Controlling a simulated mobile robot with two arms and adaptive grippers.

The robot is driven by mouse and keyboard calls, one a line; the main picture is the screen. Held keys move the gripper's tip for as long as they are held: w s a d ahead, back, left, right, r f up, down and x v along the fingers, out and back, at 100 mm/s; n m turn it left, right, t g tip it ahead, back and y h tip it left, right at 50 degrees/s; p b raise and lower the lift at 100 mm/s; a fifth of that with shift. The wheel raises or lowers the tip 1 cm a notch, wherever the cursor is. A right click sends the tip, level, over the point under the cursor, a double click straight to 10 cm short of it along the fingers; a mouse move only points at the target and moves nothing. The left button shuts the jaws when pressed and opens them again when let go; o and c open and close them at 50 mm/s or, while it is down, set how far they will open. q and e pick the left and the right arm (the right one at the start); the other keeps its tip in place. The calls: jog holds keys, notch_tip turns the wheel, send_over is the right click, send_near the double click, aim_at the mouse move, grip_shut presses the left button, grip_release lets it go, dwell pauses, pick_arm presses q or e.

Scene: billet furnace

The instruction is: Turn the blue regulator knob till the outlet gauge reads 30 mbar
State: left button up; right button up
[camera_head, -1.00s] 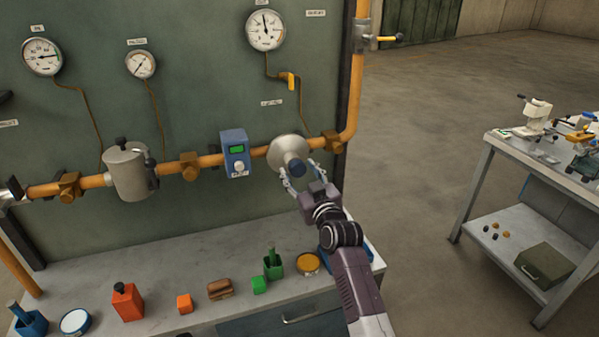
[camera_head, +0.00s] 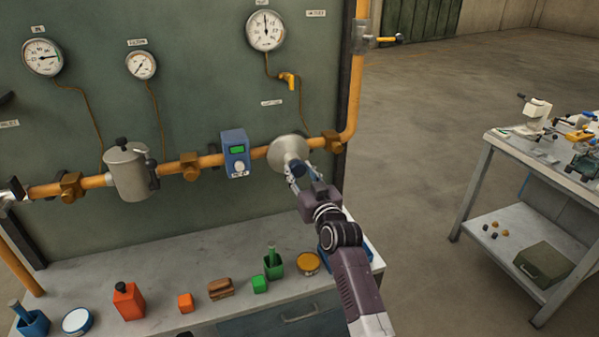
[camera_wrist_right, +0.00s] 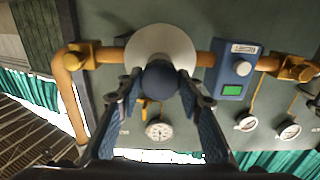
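The dark blue regulator knob (camera_head: 298,168) sits on the front of a pale round regulator body (camera_head: 280,150) on the orange pipe. My right gripper (camera_head: 300,175) is at the knob, a finger on each side. In the right wrist view the knob (camera_wrist_right: 160,79) sits between the fingertips (camera_wrist_right: 160,84), which look closed against it. The upper right gauge (camera_head: 265,31), its thin tube running down toward the pipe right of the regulator, looks like the outlet gauge. Its needle points almost straight up; the figures are too small to read. My left gripper is not in view.
A blue box with a green display (camera_head: 235,153) is on the pipe just left of the regulator. The bench (camera_head: 200,258) below holds several small items. A side table (camera_head: 500,150) stands at the right.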

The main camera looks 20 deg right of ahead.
jog(key=o, duration=0.4)
jog(key=shift+o, duration=0.2)
jog(key=s, duration=1.2)
jog(key=shift+d, duration=0.2)
notch_tip(320, 180, down, 22)
jog(key=s+a+g+b, duration=0.1)
jog(key=s+a+g, duration=0.1)
jog(key=g, duration=0.2)
jog(key=s+f+g+b, duration=0.1)
jog(key=s+f, duration=0.3)
jog(key=f, duration=0.4)
jog(key=s+a+f+g, duration=0.1)
jog(key=s+f+g, duration=0.1)
jog(key=s+f, duration=0.35)
jog(key=s+f+g+b, duration=0.1)
jog(key=s+f, duration=0.1)
jog(key=f, duration=0.7)
jog(key=s+d+f+g, duration=0.1)
jog(key=s+f+g, duration=0.2)
jog(key=s+f, duration=0.5)
jog(key=s+d+f+n+g+b, duration=0.1)
jog(key=s+f+g, duration=0.2)
jog(key=s+f, duration=0.6)
jog(key=s+d+f+n+g+b, duration=0.1)
jog(key=s+f+g, duration=0.2)
jog(key=s+f, duration=0.6)
jog(key=s, duration=1.7)
jog(key=shift+d+f+h, duration=0.15)
jog(key=shift+d+h, duration=0.05)
jog(key=shift+h, duration=0.1)
